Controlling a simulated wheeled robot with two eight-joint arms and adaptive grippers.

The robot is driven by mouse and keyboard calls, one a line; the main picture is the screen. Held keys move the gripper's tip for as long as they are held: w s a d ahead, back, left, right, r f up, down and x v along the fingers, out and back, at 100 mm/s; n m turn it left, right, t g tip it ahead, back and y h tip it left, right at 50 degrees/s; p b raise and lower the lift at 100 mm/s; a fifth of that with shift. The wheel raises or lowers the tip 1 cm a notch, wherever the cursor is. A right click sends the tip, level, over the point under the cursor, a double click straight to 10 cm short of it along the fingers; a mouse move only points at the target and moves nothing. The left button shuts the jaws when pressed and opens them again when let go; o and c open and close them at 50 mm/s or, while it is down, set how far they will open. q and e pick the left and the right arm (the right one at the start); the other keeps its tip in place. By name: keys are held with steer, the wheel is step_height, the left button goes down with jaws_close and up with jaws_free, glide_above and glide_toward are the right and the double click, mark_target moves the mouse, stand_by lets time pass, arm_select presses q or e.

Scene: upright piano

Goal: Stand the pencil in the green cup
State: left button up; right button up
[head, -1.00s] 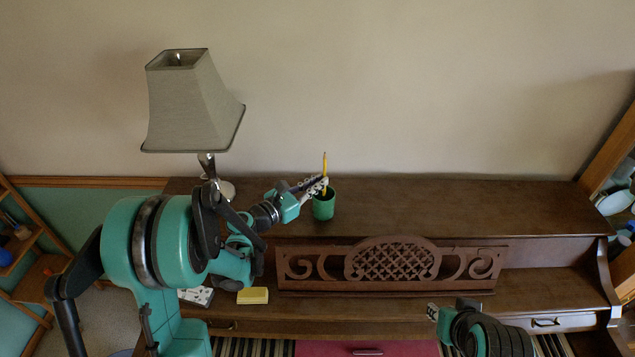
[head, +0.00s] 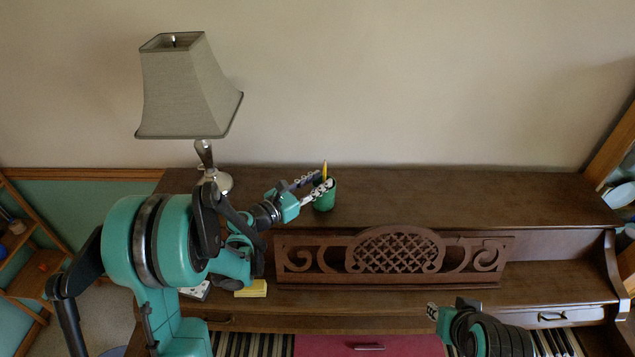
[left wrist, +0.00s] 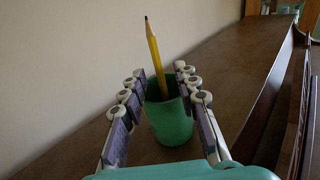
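The yellow pencil (head: 324,169) stands in the green cup (head: 325,199) on top of the piano. In the left wrist view the pencil (left wrist: 154,58) leans a little to the left, with its dark tip up and its lower part inside the cup (left wrist: 168,119). My left gripper (head: 317,186) is at the cup. Its two fingers are spread on either side of the cup and pencil, with a gap to the pencil, in the left wrist view (left wrist: 158,80). My right gripper (head: 433,312) is low over the front of the piano, and its fingers do not show clearly.
A lamp (head: 190,90) stands left of the cup on the piano top (head: 450,195). The carved music stand (head: 395,258) is in front of it. A yellow block (head: 252,289) lies on the ledge below. The piano top right of the cup is clear.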

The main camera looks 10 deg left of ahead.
arm_select(q)
steer(key=v, duration=1.2)
stand_by(0.7)
